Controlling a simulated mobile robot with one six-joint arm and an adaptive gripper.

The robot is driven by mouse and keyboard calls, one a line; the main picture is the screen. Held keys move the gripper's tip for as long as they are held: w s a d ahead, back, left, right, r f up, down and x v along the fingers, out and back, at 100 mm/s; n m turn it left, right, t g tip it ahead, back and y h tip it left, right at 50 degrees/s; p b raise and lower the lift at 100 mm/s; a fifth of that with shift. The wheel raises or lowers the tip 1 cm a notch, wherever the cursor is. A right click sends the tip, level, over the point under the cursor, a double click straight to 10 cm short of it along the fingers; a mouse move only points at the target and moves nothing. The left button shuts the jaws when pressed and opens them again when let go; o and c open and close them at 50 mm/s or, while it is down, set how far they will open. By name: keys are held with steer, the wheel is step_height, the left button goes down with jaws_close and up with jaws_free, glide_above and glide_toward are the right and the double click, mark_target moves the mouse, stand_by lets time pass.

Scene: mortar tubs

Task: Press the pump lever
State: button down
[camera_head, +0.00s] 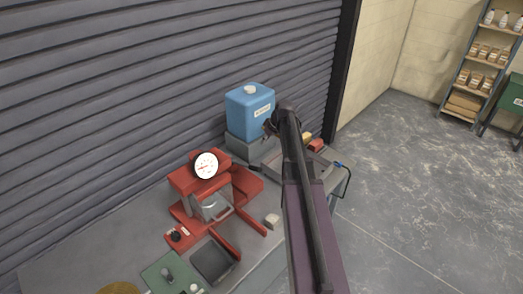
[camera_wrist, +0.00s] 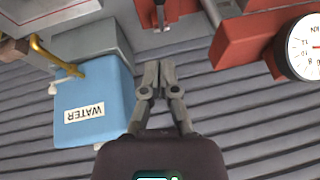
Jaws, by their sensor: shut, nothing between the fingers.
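A red press (camera_head: 185,183) with a round white gauge (camera_head: 206,165) stands on the bench. In the wrist view the red press (camera_wrist: 240,42) is at the upper right, with its gauge (camera_wrist: 303,48) at the edge. A small dark bar (camera_wrist: 160,14) on a red part shows at the top centre of the wrist view; I cannot tell whether it is the pump lever. A red arm (camera_head: 251,221) reaches forward from the press in the head view. My gripper (camera_wrist: 155,68) is shut and empty, apart from the press. In the head view my arm largely hides it.
A blue water container (camera_head: 250,112) stands on a grey block behind my gripper; it also shows in the wrist view (camera_wrist: 100,88), near a yellow tap pipe (camera_wrist: 42,48). A dark tray (camera_head: 213,262) lies in front of the press. The ribbed shutter (camera_head: 100,90) rises behind the bench.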

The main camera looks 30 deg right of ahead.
steer(key=shift+s+f+b+x, duration=0.2)
steer(key=shift+s+b+x, duration=0.25)
steer(key=shift+b+x, duration=1.65)
steer(key=shift+s+f+b+x, duration=0.2)
steer(key=shift+s+b+x, duration=0.2)
steer(key=shift+b+x, duration=1.65)
steer(key=shift+s+f+b+x, duration=0.15)
steer(key=shift+s+b+x, duration=0.3)
steer(key=shift+b+x, duration=1.6)
steer(key=shift+d+f, duration=0.1)
steer(key=shift+d, duration=0.05)
steer(key=shift+f, duration=0.15)
